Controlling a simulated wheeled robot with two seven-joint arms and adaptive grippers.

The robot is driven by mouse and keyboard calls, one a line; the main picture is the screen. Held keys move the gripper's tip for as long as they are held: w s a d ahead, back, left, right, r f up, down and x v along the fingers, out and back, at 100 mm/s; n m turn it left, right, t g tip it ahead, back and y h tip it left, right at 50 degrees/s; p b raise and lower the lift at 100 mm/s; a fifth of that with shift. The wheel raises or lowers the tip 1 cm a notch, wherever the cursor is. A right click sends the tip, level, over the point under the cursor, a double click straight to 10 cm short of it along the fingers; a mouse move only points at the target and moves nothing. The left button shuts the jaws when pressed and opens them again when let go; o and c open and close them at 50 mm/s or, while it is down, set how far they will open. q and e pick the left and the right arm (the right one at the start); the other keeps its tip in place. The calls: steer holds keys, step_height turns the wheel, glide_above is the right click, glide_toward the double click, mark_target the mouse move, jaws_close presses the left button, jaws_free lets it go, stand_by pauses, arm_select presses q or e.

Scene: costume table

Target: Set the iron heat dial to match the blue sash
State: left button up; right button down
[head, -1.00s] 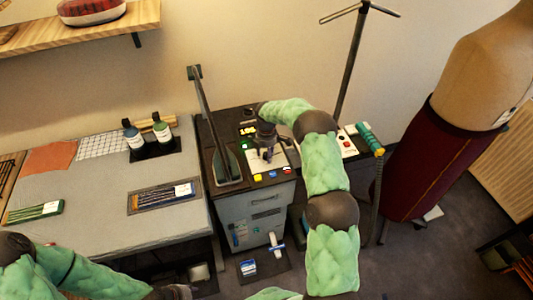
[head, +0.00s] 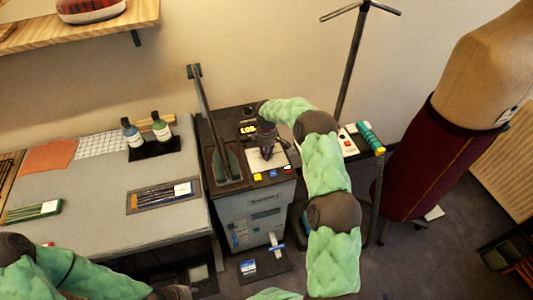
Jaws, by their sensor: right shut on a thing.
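The iron station (head: 262,205) is a grey cabinet with a dark top panel. A small yellow lit display (head: 247,128) sits at the back of the panel; its digits are too small to read surely. My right gripper (head: 268,155) points down over a white plate (head: 280,158) on the panel. It is shut on what seems to be the heat dial, which its fingers hide. The iron is not clearly made out. I cannot pick out a blue sash. My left gripper (head: 176,292) is low at the bottom edge, dark and partly cut off.
The grey table (head: 100,215) holds two bottles (head: 133,133), cloths and pencil trays. A dress form (head: 430,150) stands at right.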

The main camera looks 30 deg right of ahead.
steer(key=m, duration=0.3)
steer(key=shift+m+b, duration=0.4)
steer(key=m, duration=0.3)
steer(key=shift+m+b, duration=0.3)
steer(key=m, duration=0.3)
steer(key=shift+m, duration=0.4)
steer(key=m+b, duration=0.1)
steer(key=m, duration=0.9)
steer(key=shift+m+b, duration=0.3)
steer(key=shift+m, duration=0.1)
steer(key=m, duration=0.6)
steer(key=shift+m, duration=0.3)
